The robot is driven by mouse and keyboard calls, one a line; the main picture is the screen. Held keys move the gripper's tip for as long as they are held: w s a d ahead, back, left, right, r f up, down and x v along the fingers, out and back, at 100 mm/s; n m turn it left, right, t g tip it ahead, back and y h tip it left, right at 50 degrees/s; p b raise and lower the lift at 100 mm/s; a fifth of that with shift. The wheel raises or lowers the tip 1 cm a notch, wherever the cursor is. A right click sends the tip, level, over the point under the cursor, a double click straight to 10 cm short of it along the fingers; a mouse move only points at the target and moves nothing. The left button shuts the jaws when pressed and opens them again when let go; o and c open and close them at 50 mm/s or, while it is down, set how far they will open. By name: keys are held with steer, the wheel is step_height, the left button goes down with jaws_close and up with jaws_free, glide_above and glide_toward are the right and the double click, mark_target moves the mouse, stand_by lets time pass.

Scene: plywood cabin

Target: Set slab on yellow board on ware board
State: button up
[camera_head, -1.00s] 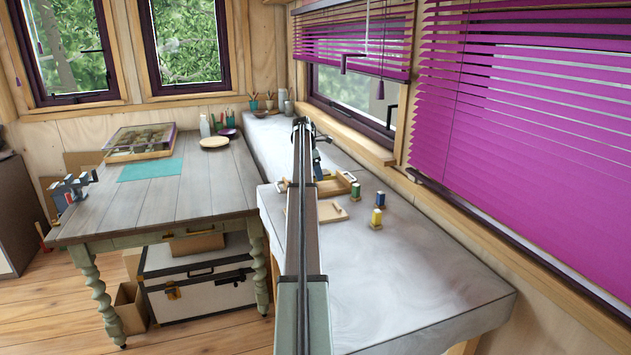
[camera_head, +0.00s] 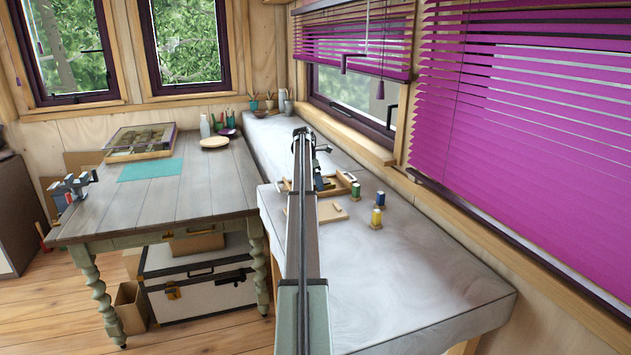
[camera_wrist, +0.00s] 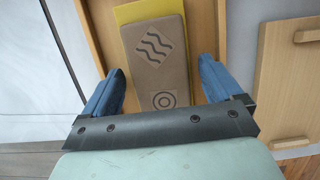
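The slab (camera_wrist: 158,60) is grey-brown, with a patch of wavy lines and a ring mark.
A second wooden board (camera_wrist: 290,75) with raised bars lies to the right in the wrist view. In the head view, a green spool (camera_head: 355,191) and a yellow spool (camera_head: 376,218) stand right of the boards. The front of the bench (camera_head: 420,280) is clear.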

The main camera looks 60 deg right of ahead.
steer(key=shift+o, duration=0.2)
steer(key=shift+r, duration=0.15)
steer(key=v, duration=1.2)
